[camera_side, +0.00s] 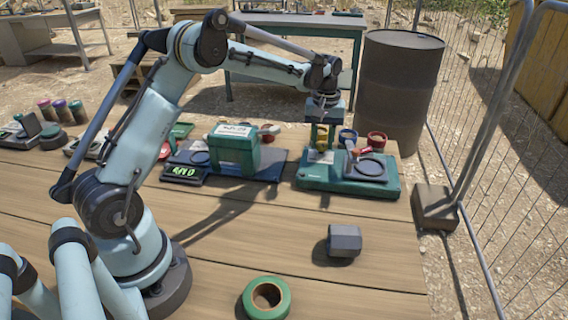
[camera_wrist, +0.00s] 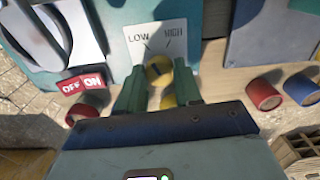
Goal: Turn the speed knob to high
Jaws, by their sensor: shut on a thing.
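A yellow speed knob (camera_wrist: 159,66) sits on a teal device below a white label (camera_wrist: 157,40) marked LOW on the left and HIGH on the right. In the side view the teal device (camera_side: 385,188) stands on the bench. My gripper (camera_wrist: 160,80) has its two green fingers on either side of the knob, shut on it. In the side view my gripper (camera_side: 321,142) points straight down over the device. I cannot tell which mark the knob points to; its pointer is not clear.
A red OFF/ON switch (camera_wrist: 84,84) is left of the knob. Red and blue cylinders (camera_wrist: 263,94) (camera_wrist: 300,88) lie to the right. The front of the bench has free room.

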